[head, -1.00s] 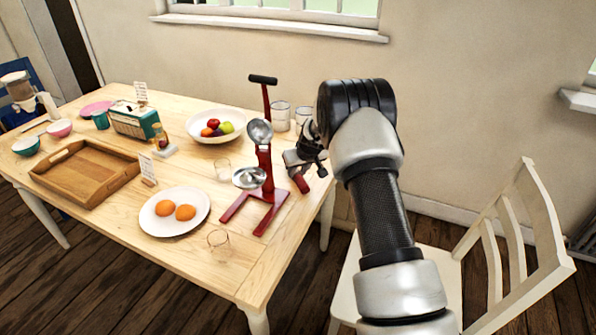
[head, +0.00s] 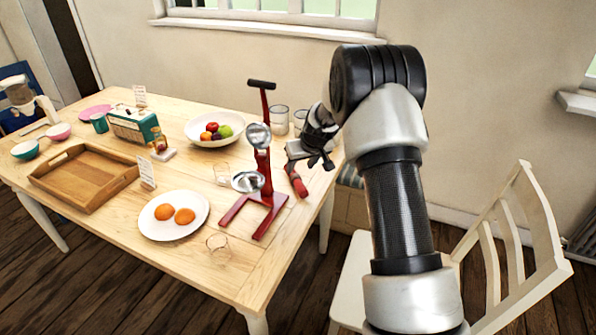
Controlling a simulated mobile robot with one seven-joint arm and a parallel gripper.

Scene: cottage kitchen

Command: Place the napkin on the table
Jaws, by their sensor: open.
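The wooden table (head: 215,270) stretches across the left and middle of the head view. I cannot make out a napkin anywhere in this view. My gripper (head: 316,163) is over the right end of the table, just right of the red press (head: 262,190). Its dark fingers are small in the picture and look open, with nothing seen between them. A red piece (head: 297,182) shows just below my gripper. I cannot tell whether it touches my gripper.
A white chair (head: 515,235) is at right.

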